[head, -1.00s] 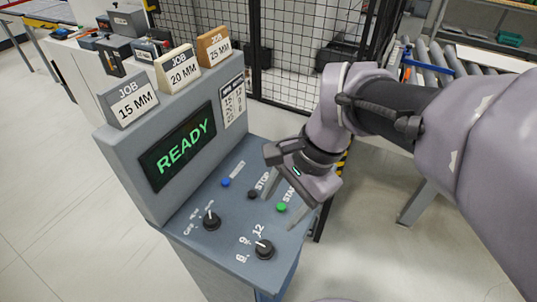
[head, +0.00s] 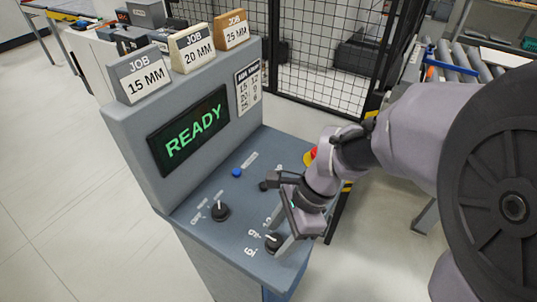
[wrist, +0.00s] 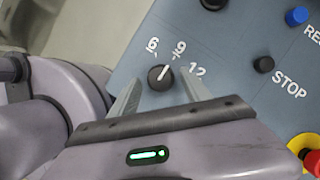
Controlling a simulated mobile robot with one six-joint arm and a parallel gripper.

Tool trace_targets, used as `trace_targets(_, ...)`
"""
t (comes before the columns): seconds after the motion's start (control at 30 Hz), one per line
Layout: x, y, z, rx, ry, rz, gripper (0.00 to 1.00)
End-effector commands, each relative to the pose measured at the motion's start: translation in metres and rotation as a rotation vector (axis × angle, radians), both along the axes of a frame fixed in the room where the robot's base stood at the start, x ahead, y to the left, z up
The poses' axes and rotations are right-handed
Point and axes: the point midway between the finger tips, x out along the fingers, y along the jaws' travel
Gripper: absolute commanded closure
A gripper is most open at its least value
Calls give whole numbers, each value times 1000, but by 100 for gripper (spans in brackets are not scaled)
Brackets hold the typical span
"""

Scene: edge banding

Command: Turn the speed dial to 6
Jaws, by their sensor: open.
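The speed dial is a black round knob (head: 273,243) with a white pointer, near the front right corner of the grey console; 6, 9 and 12 are printed around it. It also shows in the wrist view (wrist: 158,82), where the pointer aims at the 9. My gripper (head: 277,236) is open and low over the dial, partly covering it and its marks in the head view. In the wrist view the two fingertips (wrist: 160,75) stand on either side of the knob, with gaps. I cannot tell whether they are down at knob height.
A second black knob (head: 221,211) stands left of the dial. A blue button (head: 236,172), a black STOP button (wrist: 263,65) and a red emergency stop (wrist: 313,163) are nearby. The screen (head: 190,130) reads READY. Job blocks sit on top of the console.

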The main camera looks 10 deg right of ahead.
Motion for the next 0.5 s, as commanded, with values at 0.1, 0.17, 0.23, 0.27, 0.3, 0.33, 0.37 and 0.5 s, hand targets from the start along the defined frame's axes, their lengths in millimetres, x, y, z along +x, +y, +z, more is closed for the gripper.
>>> trace_targets(0.1,0,1,-2,0,-1,0,44)
trace_targets(0.17,0,1,-1,0,-1,0,44)
trace_targets(0.23,0,1,-1,0,-1,0,44)
trace_targets(0.27,0,1,-1,0,-1,0,44)
trace_targets(0.3,0,1,-1,0,-1,0,52)
trace_targets(0.33,0,1,-1,0,-1,0,58)
trace_targets(0.37,0,1,-1,0,-1,0,64)
trace_targets(0.5,0,1,-1,0,-1,1,92)
